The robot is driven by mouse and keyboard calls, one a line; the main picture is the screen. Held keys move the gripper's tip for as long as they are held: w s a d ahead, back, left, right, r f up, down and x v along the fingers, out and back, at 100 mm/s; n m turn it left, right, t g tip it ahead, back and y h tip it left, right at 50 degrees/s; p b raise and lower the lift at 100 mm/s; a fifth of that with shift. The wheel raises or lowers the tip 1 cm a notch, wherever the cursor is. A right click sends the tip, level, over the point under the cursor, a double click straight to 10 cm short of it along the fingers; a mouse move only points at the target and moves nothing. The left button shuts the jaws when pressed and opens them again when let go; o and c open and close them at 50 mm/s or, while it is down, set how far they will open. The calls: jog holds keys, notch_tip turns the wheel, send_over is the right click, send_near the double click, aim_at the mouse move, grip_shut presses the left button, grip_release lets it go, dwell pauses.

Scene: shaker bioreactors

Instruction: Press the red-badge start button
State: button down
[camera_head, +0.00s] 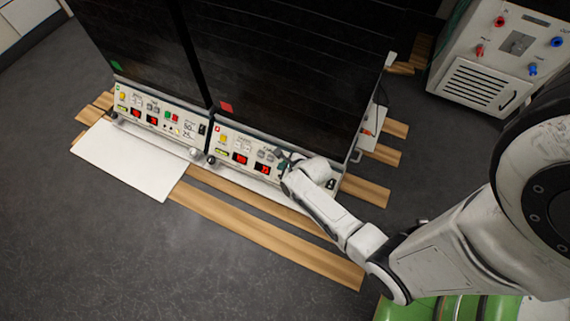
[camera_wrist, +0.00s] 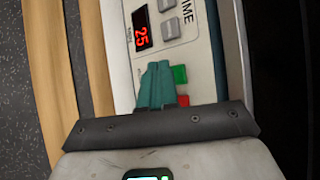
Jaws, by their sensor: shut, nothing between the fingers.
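The red badge (camera_head: 226,107) is on the dark front of the right-hand shaker, above its control panel (camera_head: 231,143). My gripper (camera_head: 283,160) is at the right part of that panel. In the wrist view the teal fingers of my gripper (camera_wrist: 157,68) are shut together and empty, over the panel. A green button (camera_wrist: 180,74) sits just right of the fingertips, and a red button (camera_wrist: 183,100) is beside the fingers, partly hidden by the gripper body. I cannot tell whether the fingers touch the panel. In the head view my arm hides both buttons.
The left-hand shaker carries a green badge (camera_head: 116,66) and a similar panel (camera_head: 155,115). A red "25" display (camera_wrist: 142,36) and grey keys (camera_wrist: 169,28) are near the fingertips. A white board (camera_head: 130,160) and wooden slats (camera_head: 270,235) lie in front. A white unit (camera_head: 490,70) stands at right.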

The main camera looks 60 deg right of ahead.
jog(key=shift+d, duration=0.1)
dwell(0.3)
jog(key=shift+d+f, duration=0.25)
